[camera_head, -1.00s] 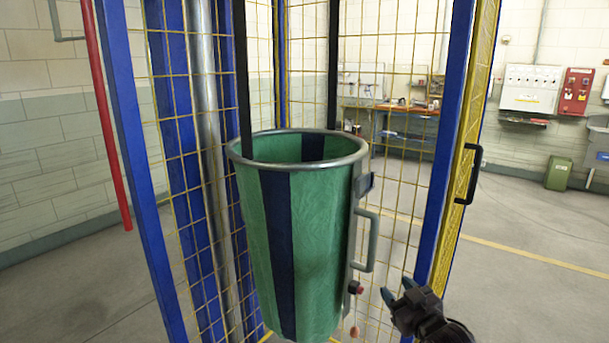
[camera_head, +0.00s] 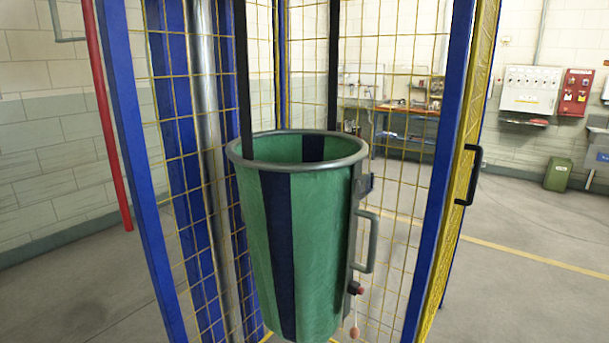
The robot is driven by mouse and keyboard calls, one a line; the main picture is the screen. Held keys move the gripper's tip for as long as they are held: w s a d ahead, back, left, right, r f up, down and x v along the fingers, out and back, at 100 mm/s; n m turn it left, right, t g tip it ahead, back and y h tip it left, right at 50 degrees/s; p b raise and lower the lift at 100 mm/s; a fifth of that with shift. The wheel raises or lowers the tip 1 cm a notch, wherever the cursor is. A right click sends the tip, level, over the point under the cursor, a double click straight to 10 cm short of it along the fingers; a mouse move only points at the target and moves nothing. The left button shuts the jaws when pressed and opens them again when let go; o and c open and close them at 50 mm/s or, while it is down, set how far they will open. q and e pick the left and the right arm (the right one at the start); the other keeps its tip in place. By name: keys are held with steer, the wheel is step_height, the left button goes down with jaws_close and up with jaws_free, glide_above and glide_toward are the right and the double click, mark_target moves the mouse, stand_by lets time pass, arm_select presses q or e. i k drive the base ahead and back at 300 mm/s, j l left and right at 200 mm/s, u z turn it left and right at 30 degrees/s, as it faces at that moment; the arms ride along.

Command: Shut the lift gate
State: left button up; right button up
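The lift gate (camera_head: 463,150) is a yellow mesh panel with a blue frame, seen nearly edge-on at the right of the lift cage. It stands swung open, away from the cage front. A black handle (camera_head: 470,175) sits on its right side. The blue cage post (camera_head: 441,170) is beside the gate. A green and navy sling bag (camera_head: 300,235) with a grey rim hangs in the cage opening on black straps. Neither of my grippers shows in the head view now.
A red pole (camera_head: 105,120) stands at the left. A workbench (camera_head: 405,115) is behind the cage. The floor right of the gate is clear.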

mark_target(472, 147)
steer(key=l+z, duration=0.35)
steer(key=l, duration=0.15)
steer(key=i+l+z, duration=0.15)
steer(key=l+z, duration=0.2)
steer(key=l, duration=0.1)
